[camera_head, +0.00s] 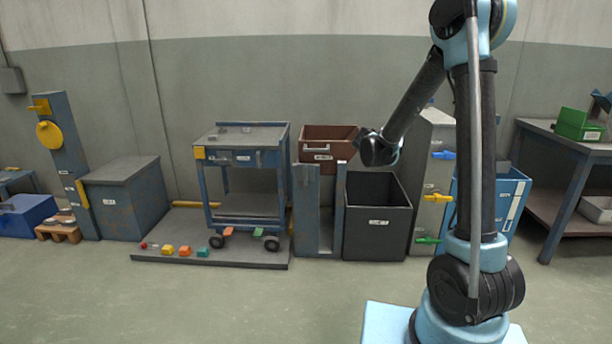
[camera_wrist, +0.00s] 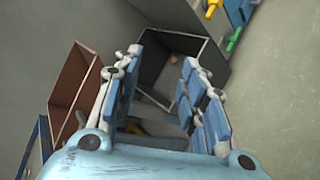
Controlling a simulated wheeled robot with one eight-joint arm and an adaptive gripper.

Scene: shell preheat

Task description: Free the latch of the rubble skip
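A brown open bin (camera_head: 327,160) with a pale handle sits raised between two grey-blue posts (camera_head: 307,215); it looks like the rubble skip, though its label is too small to read. The brown bin (camera_wrist: 75,82) is also at the left of the wrist view.
A dark open bin (camera_head: 375,237) stands right of the posts. Further right is a grey panel (camera_head: 425,200) with blue, yellow and green levers. A blue cart (camera_head: 245,205) stands left on a low platform (camera_head: 190,255) with small coloured blocks. The floor in front is clear.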

